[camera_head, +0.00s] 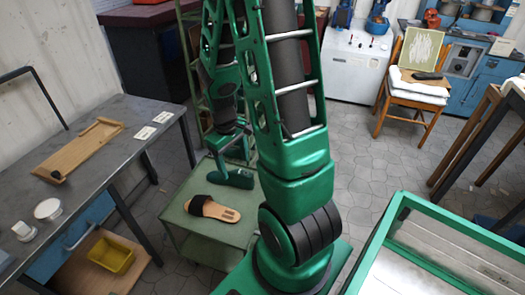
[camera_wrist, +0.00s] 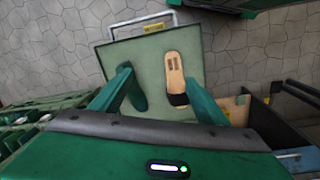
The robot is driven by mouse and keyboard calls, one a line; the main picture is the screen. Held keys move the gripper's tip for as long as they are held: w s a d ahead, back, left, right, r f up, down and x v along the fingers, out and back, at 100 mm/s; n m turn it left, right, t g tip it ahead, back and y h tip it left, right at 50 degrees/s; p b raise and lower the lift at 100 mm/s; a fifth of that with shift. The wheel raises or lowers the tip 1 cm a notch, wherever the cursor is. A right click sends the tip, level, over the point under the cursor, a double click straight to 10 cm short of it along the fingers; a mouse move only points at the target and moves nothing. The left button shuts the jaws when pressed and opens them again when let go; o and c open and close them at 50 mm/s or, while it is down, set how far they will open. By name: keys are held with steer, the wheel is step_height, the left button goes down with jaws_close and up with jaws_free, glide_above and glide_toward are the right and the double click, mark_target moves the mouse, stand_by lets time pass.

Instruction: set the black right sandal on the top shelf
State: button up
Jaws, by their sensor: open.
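A sandal (camera_head: 213,208) with a tan insole and a wide black strap lies flat on the green top of a low cart (camera_head: 181,222). It also shows in the wrist view (camera_wrist: 174,68), strap end nearest my gripper. My gripper (camera_head: 236,160) is above the far part of the cart, apart from the sandal. In the wrist view my gripper (camera_wrist: 166,96) is open and empty, with the sandal nearer the right finger. A green shelf rack (camera_head: 188,62) stands behind my arm; my arm hides much of it, and its top shelf is not clear.
A dark workbench (camera_head: 95,150) with a wooden board (camera_head: 80,148) and white cards is at the left. A green-framed table (camera_head: 400,215) is at the front right. A wooden chair (camera_head: 412,110) and white cabinet (camera_head: 352,65) stand behind. Tiled floor is open between.

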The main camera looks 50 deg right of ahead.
steer(key=s+a+r+m, duration=0.2)
steer(key=s+r+m, duration=0.1)
steer(key=s+r, duration=0.5)
steer(key=s+a+r+m+y, duration=0.1)
steer(key=s+r+m, duration=0.2)
steer(key=s+r, duration=0.5)
steer(key=shift+s+a+r, duration=0.4)
steer(key=shift+r, duration=0.3)
